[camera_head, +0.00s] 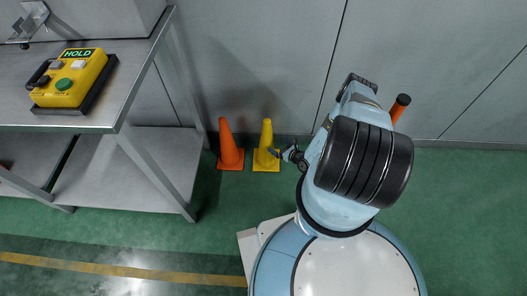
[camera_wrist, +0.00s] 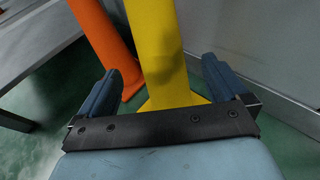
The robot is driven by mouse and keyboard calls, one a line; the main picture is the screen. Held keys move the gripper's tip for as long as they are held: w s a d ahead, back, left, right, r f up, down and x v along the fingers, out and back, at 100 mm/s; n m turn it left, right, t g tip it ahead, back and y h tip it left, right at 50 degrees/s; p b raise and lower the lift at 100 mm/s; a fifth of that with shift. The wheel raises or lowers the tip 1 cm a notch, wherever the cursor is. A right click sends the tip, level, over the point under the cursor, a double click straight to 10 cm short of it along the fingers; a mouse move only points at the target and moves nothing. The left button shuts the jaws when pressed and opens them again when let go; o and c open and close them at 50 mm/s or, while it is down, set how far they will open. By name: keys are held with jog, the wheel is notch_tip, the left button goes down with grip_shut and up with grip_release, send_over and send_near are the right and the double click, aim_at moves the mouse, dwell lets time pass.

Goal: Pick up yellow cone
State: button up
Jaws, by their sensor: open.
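The yellow cone (camera_head: 266,142) stands upright on the green floor close to the grey wall, just right of the orange cone. My gripper (camera_head: 278,153) is low beside it, at its right side in the head view. In the wrist view the yellow cone (camera_wrist: 160,52) rises between the two blue fingers of my gripper (camera_wrist: 162,84), which are spread wide with space on both sides of it. I cannot tell whether either finger touches the cone. The cone's top is cut off in the wrist view, and part of its base is hidden behind my gripper.
An orange cone (camera_head: 229,146) stands close on the left; it also shows in the wrist view (camera_wrist: 104,45). A metal table (camera_head: 130,95) with a lower shelf is further left, bearing a yellow HOLD button box (camera_head: 72,82). The grey wall (camera_head: 250,60) is close behind. Open floor lies in front.

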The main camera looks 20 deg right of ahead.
aim_at(267, 143)
jog(key=shift+x, duration=5.15)
jog(key=shift+f, duration=0.1)
jog(key=shift+d, duration=0.15)
jog(key=c, duration=1.7)
jog(key=shift+c, duration=0.5)
